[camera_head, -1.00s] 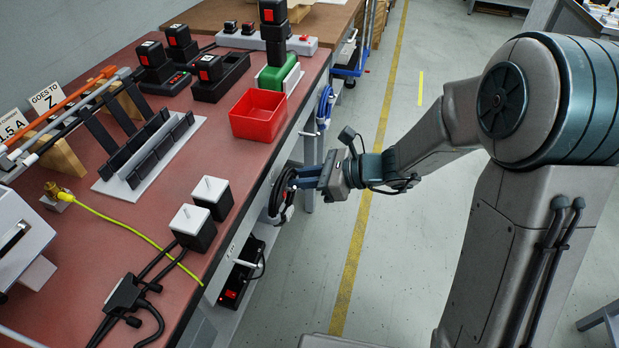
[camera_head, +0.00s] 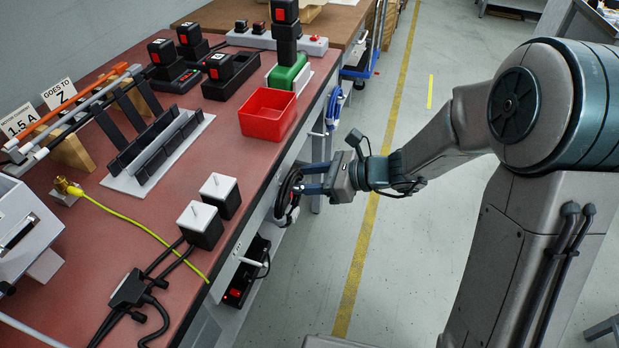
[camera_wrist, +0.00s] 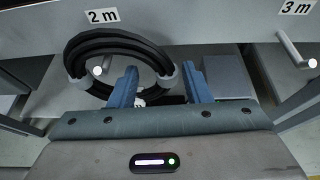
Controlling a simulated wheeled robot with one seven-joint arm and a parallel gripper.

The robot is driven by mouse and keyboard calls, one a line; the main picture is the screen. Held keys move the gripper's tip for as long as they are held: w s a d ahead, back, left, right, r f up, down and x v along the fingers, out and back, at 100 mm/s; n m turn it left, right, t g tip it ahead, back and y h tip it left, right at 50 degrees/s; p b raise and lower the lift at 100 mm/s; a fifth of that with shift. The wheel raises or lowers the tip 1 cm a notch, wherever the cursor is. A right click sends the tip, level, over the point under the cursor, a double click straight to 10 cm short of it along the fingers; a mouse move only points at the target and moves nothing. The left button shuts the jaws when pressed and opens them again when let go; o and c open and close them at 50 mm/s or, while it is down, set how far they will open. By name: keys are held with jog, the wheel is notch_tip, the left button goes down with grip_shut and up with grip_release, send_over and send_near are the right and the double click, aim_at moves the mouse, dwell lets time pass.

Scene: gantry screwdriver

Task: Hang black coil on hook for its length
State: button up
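The black coil (camera_head: 283,196) is at the bench's front face; in the wrist view (camera_wrist: 115,42) it is a thick loop with grey ties. It surrounds the pale end of the hook (camera_wrist: 97,70) under the "2 m" label (camera_wrist: 102,16). I cannot tell whether its weight rests on that hook. My gripper (camera_head: 303,180) reaches to the coil from the right. In the wrist view my gripper's blue fingers (camera_wrist: 160,72) stand apart on either side of the coil's right-hand tie, with a visible gap. A second hook (camera_wrist: 295,48) sits under the "3 m" label (camera_wrist: 296,7) and is empty.
A blue coil (camera_head: 335,108) hangs farther along the bench front. A red bin (camera_head: 267,114) and two white-topped black blocks (camera_head: 200,224) stand near the bench edge. The aisle floor (camera_head: 410,280) is clear.

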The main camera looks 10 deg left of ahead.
jog(key=p+v, duration=0.4)
jog(key=v, duration=0.9)
jog(key=s+d+r+n+h+p, duration=0.4)
jog(key=d+r+n+p, duration=0.1)
jog(key=r+p, duration=0.4)
jog(key=s+d+r+n+t+h+p, duration=0.1)
jog(key=s+d+r+n+h+p, duration=0.4)
jog(key=r+p, duration=0.5)
jog(key=s+d+r+n+t+h+p, duration=0.1)
jog(key=s+d+r+n+h+p, duration=0.3)
jog(key=r, duration=0.9)
jog(key=d+n+p, duration=0.2)
jog(key=n+p, duration=0.2)
jog(key=p, duration=0.1)
jog(key=shift+s+r, duration=0.15)
jog(key=shift+r, duration=0.25)
jog(key=shift+a, duration=0.1)
jog(key=shift+c, duration=0.8)
jog(key=shift+a, duration=0.1)
